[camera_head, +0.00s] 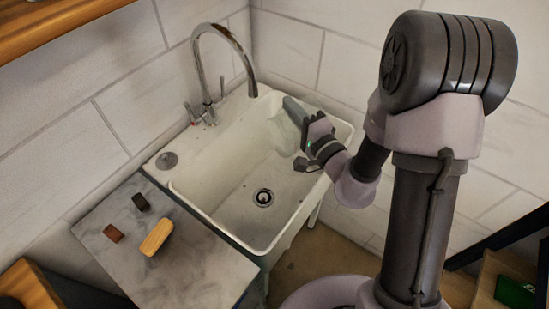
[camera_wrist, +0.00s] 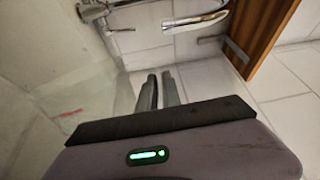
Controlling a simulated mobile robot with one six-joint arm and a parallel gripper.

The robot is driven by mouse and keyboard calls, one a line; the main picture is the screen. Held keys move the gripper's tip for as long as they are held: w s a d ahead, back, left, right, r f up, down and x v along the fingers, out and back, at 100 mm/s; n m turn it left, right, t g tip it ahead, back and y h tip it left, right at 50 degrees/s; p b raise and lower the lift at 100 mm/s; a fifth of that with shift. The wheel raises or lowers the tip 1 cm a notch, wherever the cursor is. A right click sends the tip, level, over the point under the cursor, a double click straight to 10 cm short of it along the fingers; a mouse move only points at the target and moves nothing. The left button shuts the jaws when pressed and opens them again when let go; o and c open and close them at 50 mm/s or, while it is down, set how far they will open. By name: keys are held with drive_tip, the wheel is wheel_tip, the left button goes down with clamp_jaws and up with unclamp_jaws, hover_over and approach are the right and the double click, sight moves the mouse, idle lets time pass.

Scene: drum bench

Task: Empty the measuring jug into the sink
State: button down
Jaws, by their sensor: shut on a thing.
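The measuring jug (camera_head: 284,134) is clear and pale, hanging over the back right end of the sink. It fills the left of the wrist view (camera_wrist: 62,82), with a red mark on its side. My gripper (camera_head: 295,112) is at the jug's upper side and shut on it; its fingers (camera_wrist: 160,92) stand close together in the wrist view. The white sink (camera_head: 222,188) has a dark drain (camera_head: 263,197) in its floor. My gripper hides part of the jug. I cannot tell its exact tilt or whether liquid is in it.
A chrome tap (camera_head: 226,40) arches over the sink's back left side. Tiled walls close in behind. A wooden shelf (camera_head: 60,22) is at upper left.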

sight(307, 102)
drive_tip(key=w+d+m, duration=0.2)
drive_tip(key=d, duration=0.1)
drive_tip(key=shift+f+p, duration=0.1)
drive_tip(key=shift+p, duration=0.2)
drive_tip(key=shift+w+d+m+p, duration=0.2)
drive_tip(key=shift+d+m+p, duration=0.4)
drive_tip(key=shift+p, duration=0.4)
drive_tip(key=w+d+f+m+p, duration=0.2)
drive_tip(key=d, duration=0.1)
drive_tip(key=w+d+f+m+p, duration=0.1)
drive_tip(key=d, duration=0.1)
drive_tip(key=shift+m, duration=0.4)
drive_tip(key=shift+w+d+f+m+h+b, duration=0.35)
drive_tip(key=shift+w+d+f+m, duration=0.8)
drive_tip(key=shift+d+m, duration=0.75)
drive_tip(key=shift+w+d+f+m+h+b, duration=0.2)
drive_tip(key=shift+w+d+f+m+b, duration=0.25)
drive_tip(key=shift+w+d+f+m, duration=1.35)
drive_tip(key=shift+w+d+f+m+h+b, duration=0.25)
drive_tip(key=shift+d+f+m, duration=0.75)
drive_tip(key=shift+m, duration=1.8)
drive_tip(key=shift+s+d+r, duration=0.1)
drive_tip(key=shift+d+r, duration=0.2)
drive_tip(key=shift+r, duration=0.05)
